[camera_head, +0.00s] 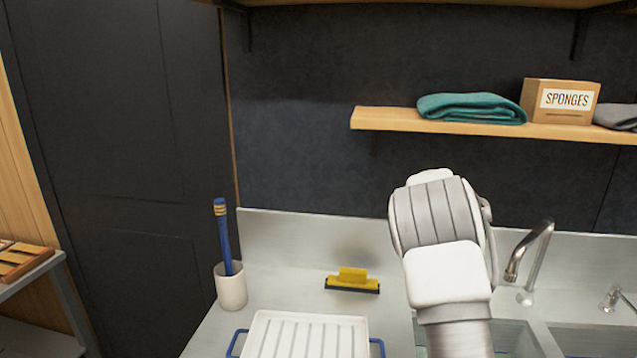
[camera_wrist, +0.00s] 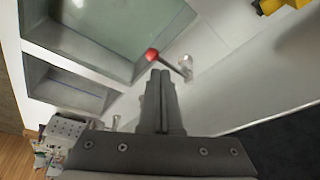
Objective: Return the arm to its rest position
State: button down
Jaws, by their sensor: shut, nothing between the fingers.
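My arm, white and grey, rises from the bottom of the head view in front of the sink, bent at a rounded joint above the counter. My gripper (camera_wrist: 160,75) shows in the wrist view, its two dark fingers pressed together with nothing between them. The fingers point toward the counter and sink area, near a faucet with a red tip (camera_wrist: 151,55); I cannot tell whether they touch it. In the head view the gripper itself is hidden behind the arm.
A metal faucet (camera_head: 528,255) stands right of my arm. A yellow squeegee (camera_head: 352,280), a white ribbed tray (camera_head: 305,335) and a cup (camera_head: 231,287) with a blue brush (camera_head: 223,235) are left. A wooden shelf (camera_head: 390,120) holds a teal towel (camera_head: 470,107) and a sponges box (camera_head: 560,101).

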jog(key=s+a+r+n+t+y, duration=0.1)
jog(key=s+a+r+n+y, duration=0.15)
jog(key=s+a+r, duration=0.5)
jog(key=s+a+r+n+t+y, duration=0.1)
jog(key=s+a+r+n, duration=0.3)
jog(key=s+r, duration=0.55)
jog(key=s+a+f+n+t, duration=0.1)
jog(key=s+a+n, duration=0.2)
jog(key=s, duration=0.7)
jog(key=s+a+f+n, duration=0.1)
jog(key=s+a+n, duration=0.3)
jog(key=s, duration=0.6)
jog(key=shift+s+a+f+t, duration=0.25)
jog(key=shift+a+f+t, duration=0.1)
jog(key=shift+t, duration=0.05)
jog(key=shift+d, duration=0.15)
